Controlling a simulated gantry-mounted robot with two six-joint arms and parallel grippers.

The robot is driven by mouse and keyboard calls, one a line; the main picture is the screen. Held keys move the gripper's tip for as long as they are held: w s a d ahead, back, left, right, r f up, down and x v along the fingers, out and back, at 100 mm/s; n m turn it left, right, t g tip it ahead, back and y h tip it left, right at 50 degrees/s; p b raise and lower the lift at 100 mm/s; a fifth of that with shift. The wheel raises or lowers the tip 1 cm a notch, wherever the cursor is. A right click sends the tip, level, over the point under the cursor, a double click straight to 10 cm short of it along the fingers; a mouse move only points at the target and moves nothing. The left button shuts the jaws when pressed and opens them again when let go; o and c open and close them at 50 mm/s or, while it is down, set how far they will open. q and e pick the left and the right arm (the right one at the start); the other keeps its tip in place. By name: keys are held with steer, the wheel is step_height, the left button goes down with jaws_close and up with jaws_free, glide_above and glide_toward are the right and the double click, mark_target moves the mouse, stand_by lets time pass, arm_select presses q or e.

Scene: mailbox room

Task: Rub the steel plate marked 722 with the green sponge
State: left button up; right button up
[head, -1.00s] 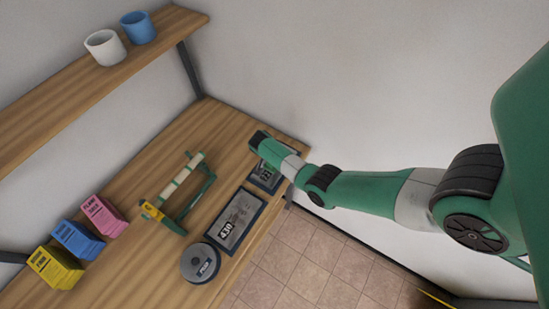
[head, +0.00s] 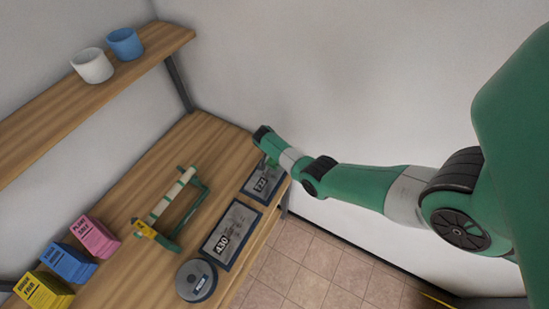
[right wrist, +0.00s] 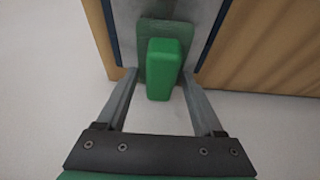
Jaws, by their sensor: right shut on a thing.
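The steel plate marked 722 (head: 262,187) lies in a dark frame at the bench's far right end; its label is partly readable. My right gripper (head: 271,162) is over the upper part of this plate. In the right wrist view, my right gripper (right wrist: 160,74) is shut on the green sponge (right wrist: 165,72), a bright green block between its fingertips. Behind the sponge, the grey plate (right wrist: 200,22) shows a darker, flat green patch (right wrist: 148,38); I cannot tell whether it is a mark or a reflection. Whether the sponge touches the plate is unclear. My left gripper is not visible.
A plate marked 430 (head: 232,232) and a round grey tin (head: 196,280) lie nearer along the bench edge. A green stand with a pale roller (head: 172,197) is left of them. Pink, blue and yellow boxes (head: 95,237) stand farther left. A shelf (head: 90,98) holds two cups.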

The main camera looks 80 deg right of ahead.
mark_target(272, 161)
steer(key=shift+s+p, duration=0.15)
steer(key=shift+p, duration=0.2)
steer(key=shift+a, duration=0.35)
steer(key=shift+w+a+p, duration=0.35)
steer(key=shift+a+p, duration=0.35)
steer(key=shift+a, duration=0.15)
steer(key=shift+w+a+f, duration=0.15)
steer(key=shift+a, duration=0.35)
steer(key=shift+a+p, duration=0.35)
steer(key=shift+p, duration=0.05)
steer(key=shift+w+a+p, duration=0.35)
steer(key=shift+a+p, duration=0.05)
steer(key=shift+a, duration=0.5)
steer(key=shift+w+a, duration=0.1)
steer(key=shift+a, duration=0.35)
steer(key=shift+w+a+r+p, duration=0.2)
steer(key=shift+a+p, duration=0.2)
steer(key=shift+a, duration=0.2)
steer(key=shift+w+a+p, duration=0.3)
steer(key=shift+a, duration=0.55)
steer(key=shift+w+a+f, duration=0.1)
steer(key=shift+w+a, duration=0.2)
steer(key=shift+a, duration=0.6)
steer(key=shift+w+a+f, duration=0.1)
steer(key=shift+w+a, duration=0.15)
steer(key=shift+a, duration=0.6)
steer(key=shift+r, duration=0.1)
step_height(272, 161, up, 6)
steer(key=p, duration=0.6)
steer(key=shift+p, duration=0.3)
